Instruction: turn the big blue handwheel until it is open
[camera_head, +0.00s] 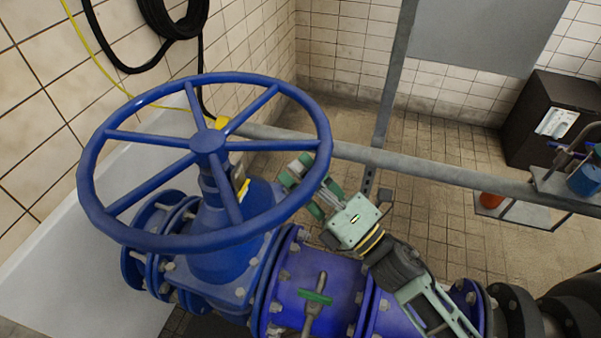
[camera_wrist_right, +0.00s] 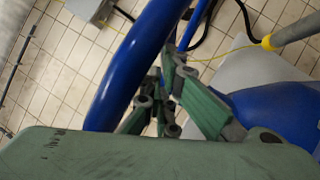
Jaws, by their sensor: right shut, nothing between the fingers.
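The big blue handwheel (camera_head: 208,142) sits on top of the blue valve body (camera_head: 225,260) at the left of the head view, with a round rim, several spokes and a central hub. My right gripper (camera_head: 303,178) is at the right side of the rim, with its fingers partly under or behind it. In the right wrist view the thick blue rim (camera_wrist_right: 128,70) runs diagonally just left of my green fingers (camera_wrist_right: 170,82). The fingers are shut and hold nothing. I cannot tell whether they touch the rim. My left gripper is not in view.
A grey rail (camera_head: 430,170) crosses behind the wheel, with a grey post (camera_head: 393,80) beyond. A tiled wall stands close at the left. Tiled floor is open behind the rail.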

